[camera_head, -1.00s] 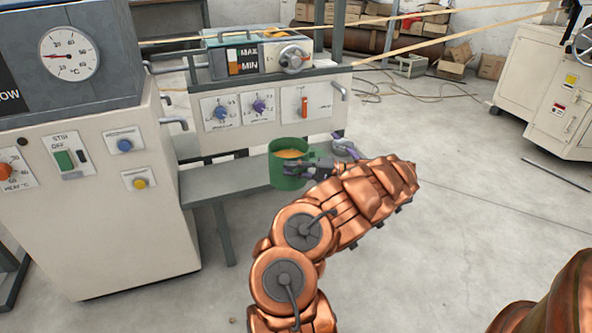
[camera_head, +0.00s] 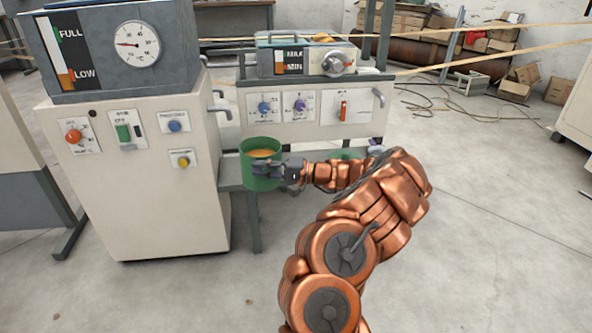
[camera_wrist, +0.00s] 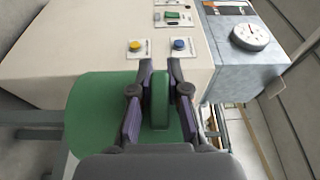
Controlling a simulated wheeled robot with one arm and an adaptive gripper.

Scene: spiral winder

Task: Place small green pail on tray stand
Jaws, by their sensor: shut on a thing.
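The small green pail (camera_head: 262,180) holds something orange-yellow and appears upright in the head view. My gripper (camera_head: 284,173) is shut on its handle from the right. In the wrist view, my gripper (camera_wrist: 160,85) has its fingers on both sides of the green handle, and the pail body (camera_wrist: 95,105) is to the left. A grey stand (camera_head: 232,177), likely the tray stand, is low beside the white cabinet. Its leg (camera_head: 254,225) shows below the pail. The pail and my arm hide much of its top, and I cannot tell whether the pail touches it.
The white cabinet (camera_head: 150,215) with gauge and buttons is left of the pail. The panel (camera_head: 310,115) with knobs and a red switch is behind it. Another green thing (camera_head: 346,155) shows partly behind my arm. Open floor (camera_head: 480,220) lies to the right.

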